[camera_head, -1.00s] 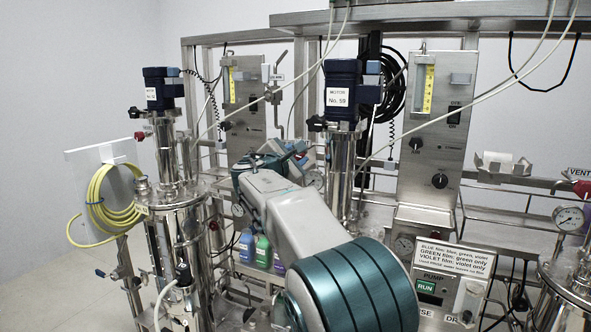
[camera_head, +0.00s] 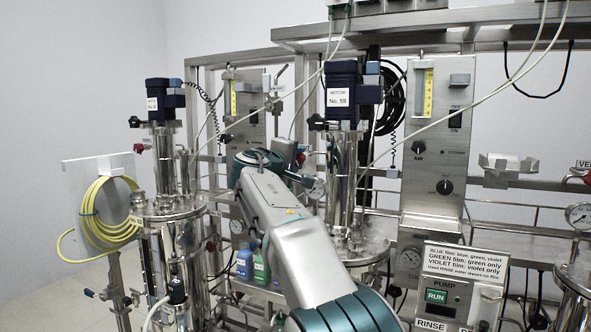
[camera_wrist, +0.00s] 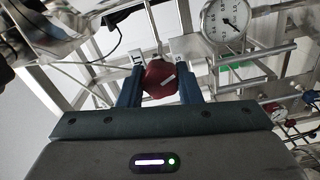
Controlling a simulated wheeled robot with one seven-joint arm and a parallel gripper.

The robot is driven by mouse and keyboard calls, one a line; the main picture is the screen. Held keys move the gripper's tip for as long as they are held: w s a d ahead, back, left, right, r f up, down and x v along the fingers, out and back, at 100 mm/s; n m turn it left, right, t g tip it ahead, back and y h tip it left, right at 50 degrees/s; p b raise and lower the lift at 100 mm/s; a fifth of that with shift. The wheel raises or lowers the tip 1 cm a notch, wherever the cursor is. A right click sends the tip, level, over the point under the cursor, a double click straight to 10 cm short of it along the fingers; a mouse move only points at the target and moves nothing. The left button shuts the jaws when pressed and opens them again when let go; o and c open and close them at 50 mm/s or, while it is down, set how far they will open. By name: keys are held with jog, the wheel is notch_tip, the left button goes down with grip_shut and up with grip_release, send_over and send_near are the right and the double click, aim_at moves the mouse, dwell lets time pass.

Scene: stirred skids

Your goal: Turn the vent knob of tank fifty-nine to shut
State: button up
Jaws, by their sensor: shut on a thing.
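Tank fifty-nine stands in the middle of the head view, with a blue motor (camera_head: 341,72) marked No. 59 above a steel column (camera_head: 343,180). In the wrist view, my gripper (camera_wrist: 159,82) has its two blue fingers on either side of a round red knob (camera_wrist: 158,72) and is shut on it. A pale stripe on the knob runs slantwise. Small white label plates flank the knob, partly hidden by the fingers, and their words are not readable. In the head view my arm covers the area left of the column, and the fingers and grip are hidden there.
A round pressure gauge (camera_wrist: 224,20) is close to the right of the knob in the wrist view. Steel rails and tubes surround it. A second tank (camera_head: 175,235) and a yellow hose coil (camera_head: 100,210) stand at left. A control panel (camera_head: 436,130) stands right of the column.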

jog(key=m+b, duration=0.2)
jog(key=m, duration=0.3)
jog(key=shift+m, duration=0.4)
dwell(0.3)
jog(key=o, duration=1)
jog(key=b+v, duration=0.3)
jog(key=v, duration=1.1)
jog(key=shift+b, duration=0.3)
jog(key=shift+w, duration=0.1)
